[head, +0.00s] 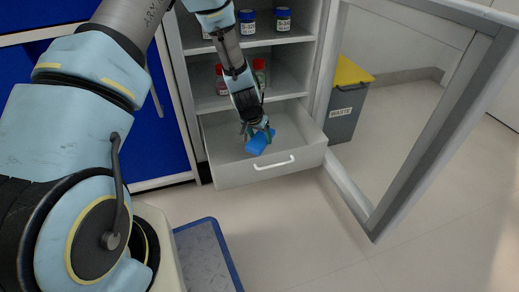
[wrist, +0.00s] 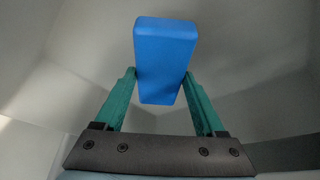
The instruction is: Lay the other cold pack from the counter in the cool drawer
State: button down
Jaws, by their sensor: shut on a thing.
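A blue cold pack (head: 258,143) is held in my gripper (head: 257,133), over the open drawer (head: 230,178) at the bottom of the cabinet. In the wrist view the cold pack (wrist: 165,60) stands between the two green fingers of my gripper (wrist: 160,88), which are shut on its sides. The pale drawer walls lie around it in that view. I cannot tell whether the pack touches the drawer floor. No other cold pack shows in these frames, and part of the drawer inside is hidden by my arm.
The glass cabinet door (head: 440,120) stands open at the right. A waste bin (head: 345,105) with a yellow lid is behind it.

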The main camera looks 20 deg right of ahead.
notch_tip(320, 180, down, 4)
jog(key=shift+f+b, duration=0.2)
jog(key=shift+b, duration=0.65)
jog(key=shift+r, duration=0.1)
grip_release()
